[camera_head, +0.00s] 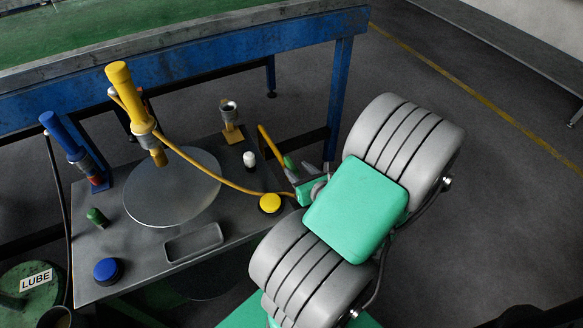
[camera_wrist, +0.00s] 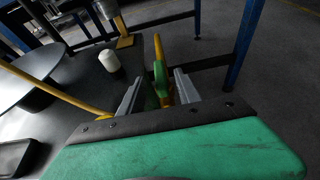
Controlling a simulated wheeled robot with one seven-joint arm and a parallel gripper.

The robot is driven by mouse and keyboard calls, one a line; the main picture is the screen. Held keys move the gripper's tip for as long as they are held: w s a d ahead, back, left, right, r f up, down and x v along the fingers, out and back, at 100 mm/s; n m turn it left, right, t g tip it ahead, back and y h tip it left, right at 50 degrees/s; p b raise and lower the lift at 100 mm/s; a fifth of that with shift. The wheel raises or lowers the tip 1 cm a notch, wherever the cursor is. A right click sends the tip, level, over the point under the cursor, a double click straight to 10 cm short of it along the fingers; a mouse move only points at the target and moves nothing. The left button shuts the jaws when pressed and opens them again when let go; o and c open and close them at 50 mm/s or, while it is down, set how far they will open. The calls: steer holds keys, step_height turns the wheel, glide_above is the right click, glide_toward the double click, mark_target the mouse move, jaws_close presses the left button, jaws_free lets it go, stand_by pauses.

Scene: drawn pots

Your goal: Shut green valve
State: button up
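A green valve (camera_wrist: 160,72) with a yellow bar-like part (camera_wrist: 158,46) shows in the wrist view, between and just beyond my fingers. In the head view its green part (camera_head: 290,162) and the yellow part (camera_head: 268,142) show at the right edge of the grey bench plate, partly hidden by my gripper. My gripper (camera_head: 297,177) is at the valve. In the wrist view (camera_wrist: 157,80) its two grey fingers stand apart, one on each side of the green part. I cannot tell whether either finger touches it.
The grey plate (camera_head: 140,260) holds a yellow button (camera_head: 271,203), a white knob (camera_head: 249,159), a small green knob (camera_head: 96,216), a blue button (camera_head: 107,270), a tray (camera_head: 194,243) and a round disc (camera_head: 150,205). A yellow tool (camera_head: 130,95) and blue tool (camera_head: 62,135) stand left. A blue table leg (camera_head: 340,90) rises behind.

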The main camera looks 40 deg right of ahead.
mark_target(293, 165)
steer(key=b+x, duration=0.1)
steer(key=x, duration=0.4)
steer(key=shift+w+f, duration=0.1)
steer(key=shift+w, duration=0.05)
jaws_close()
stand_by(0.4)
